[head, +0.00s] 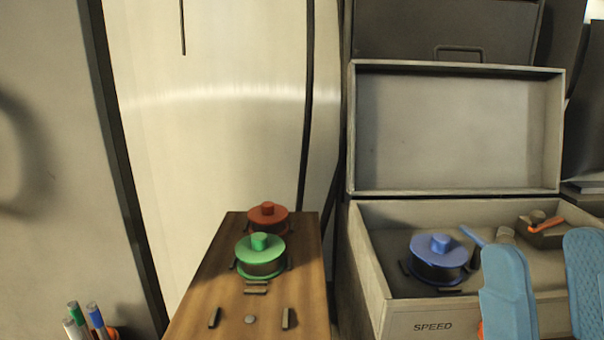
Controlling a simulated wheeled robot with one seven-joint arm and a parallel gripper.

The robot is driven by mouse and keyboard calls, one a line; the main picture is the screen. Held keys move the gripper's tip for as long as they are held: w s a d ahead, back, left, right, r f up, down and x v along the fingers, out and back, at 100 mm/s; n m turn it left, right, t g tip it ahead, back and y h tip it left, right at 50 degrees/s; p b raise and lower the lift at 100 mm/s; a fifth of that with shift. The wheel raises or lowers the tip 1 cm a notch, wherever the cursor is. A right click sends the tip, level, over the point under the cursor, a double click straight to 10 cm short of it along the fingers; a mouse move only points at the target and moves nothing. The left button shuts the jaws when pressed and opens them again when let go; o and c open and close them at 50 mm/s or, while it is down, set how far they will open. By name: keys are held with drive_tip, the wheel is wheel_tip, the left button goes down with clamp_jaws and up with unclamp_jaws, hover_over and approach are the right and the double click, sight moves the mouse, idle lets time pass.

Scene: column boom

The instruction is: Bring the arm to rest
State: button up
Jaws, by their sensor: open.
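My gripper (543,252) is at the lower right of the head view. Its two blue padded fingers stand apart, with nothing held between them. The fingers are in front of an open grey box (370,262) marked SPEED and hide part of its front wall and inside. Whether they touch the box cannot be told. The rest of my arm is out of view.
Inside the box are a blue-topped round piece (438,250) and a small block with an orange lever (545,224). Left of it, a wooden stand (205,290) carries green (261,255) and red (267,215) round pieces. Pens (96,316) stand bottom left.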

drive_tip(key=s+d+f+m+g+h+p, duration=0.1)
drive_tip(key=s+f+m+g+h, duration=0.25)
drive_tip(key=f, duration=0.45)
drive_tip(key=s+d+f+m+g+h, duration=0.25)
drive_tip(key=s+f+g+h, duration=0.2)
drive_tip(key=f, duration=0.35)
drive_tip(key=s+d+f+g, duration=0.1)
drive_tip(key=s+f+g, duration=0.2)
drive_tip(key=s, duration=0.3)
drive_tip(key=s+d+f+n+g+p, duration=0.1)
drive_tip(key=s+f+g, duration=0.2)
drive_tip(key=s+f, duration=0.2)
drive_tip(key=shift+s+d+f+g+y, duration=0.15)
drive_tip(key=shift+s+d+g+y, duration=0.2)
drive_tip(key=shift+s, duration=0.75)
